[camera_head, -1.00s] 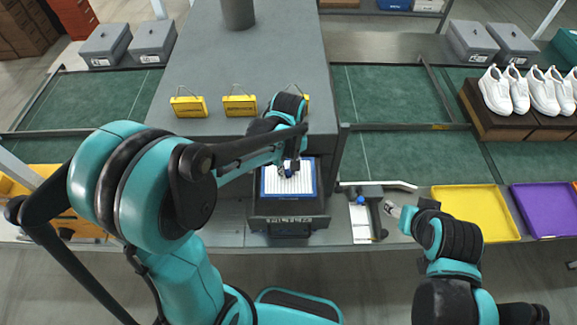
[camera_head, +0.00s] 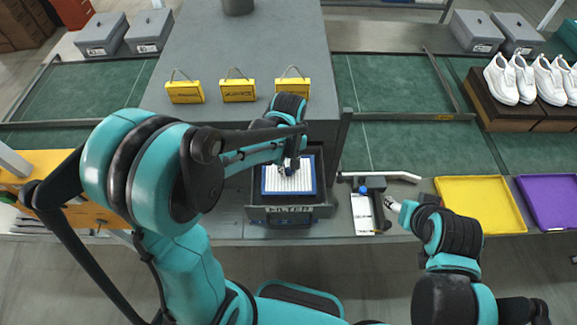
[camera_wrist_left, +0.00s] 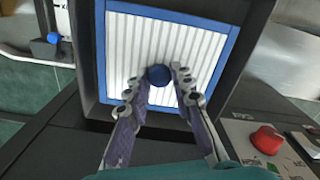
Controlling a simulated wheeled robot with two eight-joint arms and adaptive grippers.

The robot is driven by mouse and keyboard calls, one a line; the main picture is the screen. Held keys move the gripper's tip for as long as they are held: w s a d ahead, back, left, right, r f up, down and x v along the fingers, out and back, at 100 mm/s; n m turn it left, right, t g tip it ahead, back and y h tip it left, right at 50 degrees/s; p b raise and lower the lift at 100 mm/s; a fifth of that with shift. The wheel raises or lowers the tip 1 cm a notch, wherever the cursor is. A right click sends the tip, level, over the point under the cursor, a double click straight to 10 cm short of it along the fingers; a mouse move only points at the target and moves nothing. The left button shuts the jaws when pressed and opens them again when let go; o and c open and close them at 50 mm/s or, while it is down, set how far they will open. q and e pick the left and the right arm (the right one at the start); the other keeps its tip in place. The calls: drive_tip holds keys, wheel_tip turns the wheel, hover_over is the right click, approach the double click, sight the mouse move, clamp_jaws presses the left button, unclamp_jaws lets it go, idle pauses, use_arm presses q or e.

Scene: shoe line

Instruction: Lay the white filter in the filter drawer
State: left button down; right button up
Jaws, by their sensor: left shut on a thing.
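The white filter (camera_head: 278,186) is a pleated white panel in a blue frame with a blue knob. It lies within the outline of the dark filter drawer (camera_head: 322,210), which is pulled out from the grey machine. My left gripper (camera_head: 293,170) is over the filter. In the left wrist view, my left gripper (camera_wrist_left: 160,88) is shut on the knob of the filter (camera_wrist_left: 205,45), with dark drawer walls around the blue frame. Whether the filter touches the drawer floor is hidden. My right gripper (camera_head: 394,206) is at the right, apart from the drawer; its fingers are too small to read.
A small white sheet and tool (camera_head: 363,212) lie right of the drawer. Beyond are a yellow tray (camera_head: 480,204) and a purple tray (camera_head: 552,200). Yellow tags (camera_head: 238,91) stand on the grey machine (camera_head: 240,50). A red knob (camera_wrist_left: 266,139) shows in the left wrist view.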

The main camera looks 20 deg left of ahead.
use_arm(q)
drive_tip(key=shift+f+b, duration=0.6)
drive_tip(key=shift+f, duration=0.1)
drive_tip(key=c, duration=1.2)
unclamp_jaws()
drive_tip(key=shift+r, duration=0.1)
wheel_tip(320, 180, up, 12)
drive_tip(key=shift+f, duration=0.1)
